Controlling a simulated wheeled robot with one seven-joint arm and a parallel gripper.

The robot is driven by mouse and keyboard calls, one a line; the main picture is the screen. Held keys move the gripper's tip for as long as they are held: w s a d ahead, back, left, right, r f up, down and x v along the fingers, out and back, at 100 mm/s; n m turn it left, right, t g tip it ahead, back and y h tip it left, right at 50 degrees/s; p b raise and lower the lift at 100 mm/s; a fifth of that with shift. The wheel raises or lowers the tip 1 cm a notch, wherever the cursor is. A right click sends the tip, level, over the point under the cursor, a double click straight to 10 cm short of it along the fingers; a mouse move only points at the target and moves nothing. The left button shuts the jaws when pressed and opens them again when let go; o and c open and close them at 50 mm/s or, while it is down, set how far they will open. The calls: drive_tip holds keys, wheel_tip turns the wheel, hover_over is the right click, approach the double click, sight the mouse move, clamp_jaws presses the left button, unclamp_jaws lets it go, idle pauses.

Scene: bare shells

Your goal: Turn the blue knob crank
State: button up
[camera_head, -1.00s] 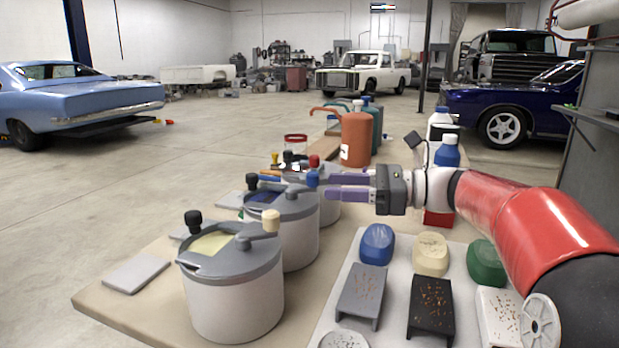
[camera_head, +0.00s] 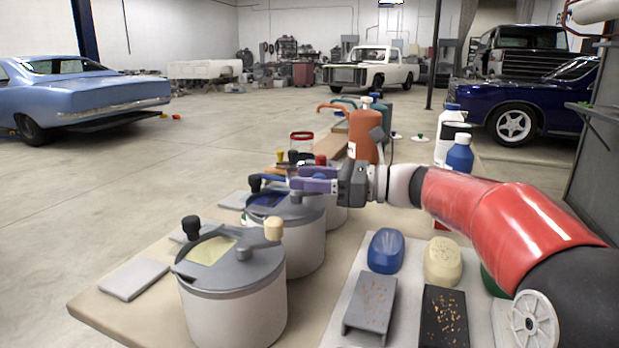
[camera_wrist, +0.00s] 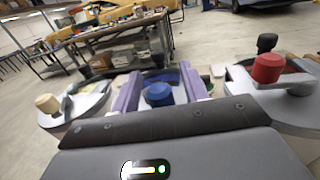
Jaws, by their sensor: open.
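The blue knob (camera_wrist: 159,94) stands upright on its crank and shows between my gripper's two purple fingers in the wrist view. Its pot (camera_head: 301,245) is the middle one of three white pots with grey lids, with a dark blue patch in the lid opening. My gripper (camera_head: 297,179) is level above this lid, its fingers open on either side of the knob. I cannot tell whether either finger touches it. In the head view the fingers mostly hide the knob. My gripper also shows in the wrist view (camera_wrist: 160,92).
The near pot has a cream knob (camera_head: 272,227); the far pot has a red knob (camera_wrist: 267,68). Both stand close to the middle pot. Soap bars, including a blue one (camera_head: 386,250), lie on a white mat at right. An orange bottle (camera_head: 362,137) stands behind my gripper.

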clamp_jaws()
idle(0.3)
